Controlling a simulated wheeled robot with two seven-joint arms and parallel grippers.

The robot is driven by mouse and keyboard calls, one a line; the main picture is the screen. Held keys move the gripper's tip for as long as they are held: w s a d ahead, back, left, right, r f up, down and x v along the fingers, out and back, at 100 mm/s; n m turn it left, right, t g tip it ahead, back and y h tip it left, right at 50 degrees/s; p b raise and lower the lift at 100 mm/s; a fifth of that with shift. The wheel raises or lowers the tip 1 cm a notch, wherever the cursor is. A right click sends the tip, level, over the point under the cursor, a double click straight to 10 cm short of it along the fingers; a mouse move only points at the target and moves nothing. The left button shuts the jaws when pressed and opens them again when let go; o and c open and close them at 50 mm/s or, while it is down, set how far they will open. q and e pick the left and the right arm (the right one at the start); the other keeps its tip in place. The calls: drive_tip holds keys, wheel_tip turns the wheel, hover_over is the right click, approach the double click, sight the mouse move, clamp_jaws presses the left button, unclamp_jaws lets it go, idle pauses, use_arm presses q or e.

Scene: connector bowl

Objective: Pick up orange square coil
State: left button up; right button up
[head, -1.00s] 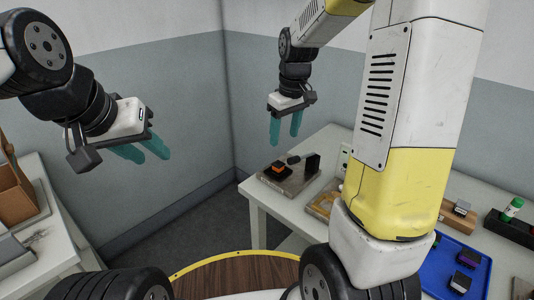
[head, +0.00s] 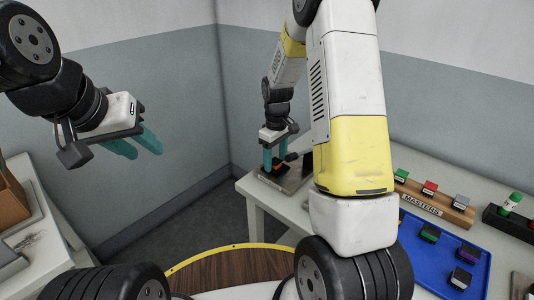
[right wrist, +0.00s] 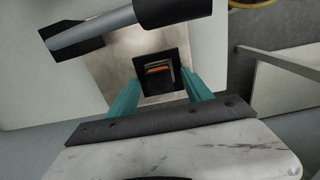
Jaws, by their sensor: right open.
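The orange coil (right wrist: 158,68) shows as a thin orange band in a dark square holder on a metal plate. In the head view only a bit of orange (head: 280,164) shows between the fingers. My right gripper (head: 275,165) points down at it, its teal fingers open on either side of the dark holder. The right wrist view shows the fingers (right wrist: 160,86) apart; whether they touch the coil or holder I cannot tell. My left gripper (head: 146,152) is open and empty in the air at the left, away from the tables.
The metal plate (right wrist: 108,62) sits near the table corner. A grey and black bar-shaped part (right wrist: 95,32) stands close to the holder. A brown box (head: 12,200) stands at far left.

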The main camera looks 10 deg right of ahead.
drive_tip(key=shift+f, duration=0.2)
clamp_jaws()
drive_tip(key=shift+r, duration=0.15)
